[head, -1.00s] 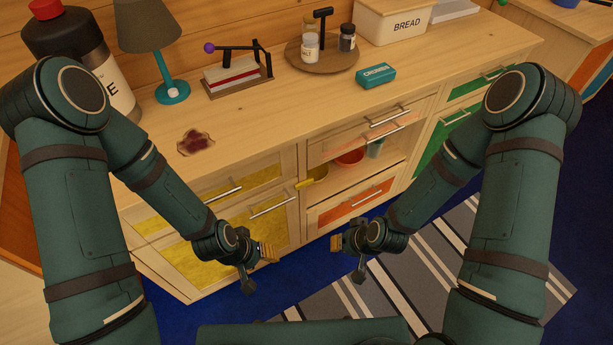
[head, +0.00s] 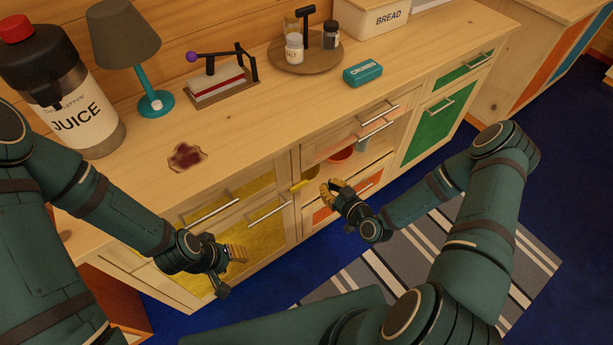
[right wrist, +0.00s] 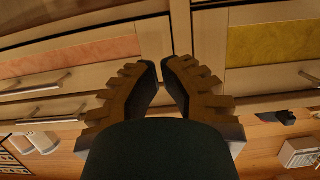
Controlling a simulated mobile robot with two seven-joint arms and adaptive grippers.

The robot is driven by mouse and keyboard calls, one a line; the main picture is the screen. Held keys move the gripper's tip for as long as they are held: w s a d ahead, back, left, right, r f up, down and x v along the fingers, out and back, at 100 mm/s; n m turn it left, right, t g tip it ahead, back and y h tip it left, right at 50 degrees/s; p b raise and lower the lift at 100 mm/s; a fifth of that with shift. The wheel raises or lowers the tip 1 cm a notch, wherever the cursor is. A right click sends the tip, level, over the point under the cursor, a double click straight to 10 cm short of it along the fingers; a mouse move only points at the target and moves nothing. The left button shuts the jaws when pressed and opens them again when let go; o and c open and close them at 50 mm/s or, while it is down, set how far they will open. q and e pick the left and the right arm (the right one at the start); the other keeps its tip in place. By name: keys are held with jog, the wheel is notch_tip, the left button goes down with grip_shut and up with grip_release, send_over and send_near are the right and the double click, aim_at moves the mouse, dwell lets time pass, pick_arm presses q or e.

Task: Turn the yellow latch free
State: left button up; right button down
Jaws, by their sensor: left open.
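My left gripper (head: 238,253) is open and empty, low in front of the yellow door.
Metal bar handles (head: 376,129) stick out from the drawers and doors. A striped rug (head: 400,275) lies on the floor.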

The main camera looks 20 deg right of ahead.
aim_at(305, 167)
jog(key=b+x, duration=0.1)
jog(key=x, duration=0.8)
jog(key=shift+w+f+b, duration=0.1)
jog(key=shift+b, duration=0.2)
pick_arm(q)
jog(key=f, duration=0.1)
jog(key=f+b, duration=0.1)
jog(key=shift+w+f, duration=0.3)
jog(key=shift+f, duration=0.1)
pick_arm(e)
jog(key=f, duration=0.4)
jog(key=shift+w+a, duration=0.15)
jog(key=shift+w, duration=0.2)
pick_arm(q)
jog(key=shift+d, duration=0.1)
pick_arm(e)
jog(key=shift+a, duration=0.1)
pick_arm(q)
jog(key=shift+w+d, duration=0.35)
jog(key=shift+d, duration=0.35)
pick_arm(e)
jog(key=shift+f, duration=0.1)
